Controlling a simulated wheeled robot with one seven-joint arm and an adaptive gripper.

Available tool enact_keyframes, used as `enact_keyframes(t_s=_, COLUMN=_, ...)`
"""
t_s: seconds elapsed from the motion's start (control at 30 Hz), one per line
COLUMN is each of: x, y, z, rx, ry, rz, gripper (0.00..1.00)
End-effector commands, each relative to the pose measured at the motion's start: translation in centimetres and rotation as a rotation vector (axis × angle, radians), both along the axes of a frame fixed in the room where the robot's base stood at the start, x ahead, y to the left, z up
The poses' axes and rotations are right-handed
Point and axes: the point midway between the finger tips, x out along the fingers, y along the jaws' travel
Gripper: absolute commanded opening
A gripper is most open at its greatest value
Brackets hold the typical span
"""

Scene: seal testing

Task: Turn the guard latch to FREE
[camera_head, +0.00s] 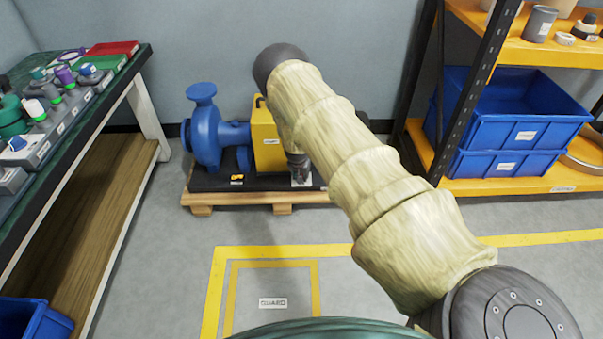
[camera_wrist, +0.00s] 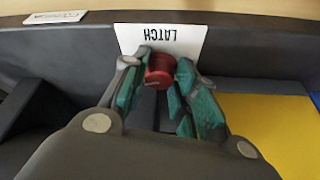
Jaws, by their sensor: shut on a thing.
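The guard latch shows as a round red knob (camera_wrist: 160,68) in the wrist view, in front of a white label reading LATCH (camera_wrist: 160,36), upside down in the picture. My gripper (camera_wrist: 163,80) is shut on the knob, with a teal-padded finger on each side. In the head view my gripper (camera_head: 299,167) reaches down beside the yellow guard (camera_head: 266,140), at the right end of the pump's base. The knob cannot be made out there. I see no FREE mark, so the latch's setting cannot be told.
The blue pump (camera_head: 207,140) stands left of the guard on a black base over a wooden pallet (camera_head: 235,200). A workbench (camera_head: 120,75) is at the left. A shelf with blue bins (camera_head: 500,120) is at the right. The floor in front is clear, with yellow marking (camera_head: 285,251).

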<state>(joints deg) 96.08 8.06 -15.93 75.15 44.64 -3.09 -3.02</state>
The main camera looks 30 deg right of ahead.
Motion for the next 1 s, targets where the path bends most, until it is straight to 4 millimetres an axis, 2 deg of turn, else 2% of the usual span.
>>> enact_keyframes(t_s=0.33, x=-0.23, y=-0.12, z=-0.22, rx=-0.003, ry=0.005, rz=-0.129, gripper=0.05)
enact_keyframes(t_s=0.73, x=-0.25, y=-0.12, z=-0.15, rx=-0.001, ry=0.004, rz=-0.145, gripper=0.05)
enact_keyframes(t_s=0.77, x=-0.25, y=-0.12, z=-0.15, rx=-0.001, ry=0.004, rz=-0.145, gripper=0.32)
enact_keyframes(t_s=0.8, x=-0.26, y=-0.11, z=-0.16, rx=-0.001, ry=0.004, rz=-0.145, gripper=0.38)
enact_keyframes(t_s=1.0, x=-0.03, y=0.1, z=-0.09, rx=-0.001, ry=0.002, rz=-0.143, gripper=0.38)
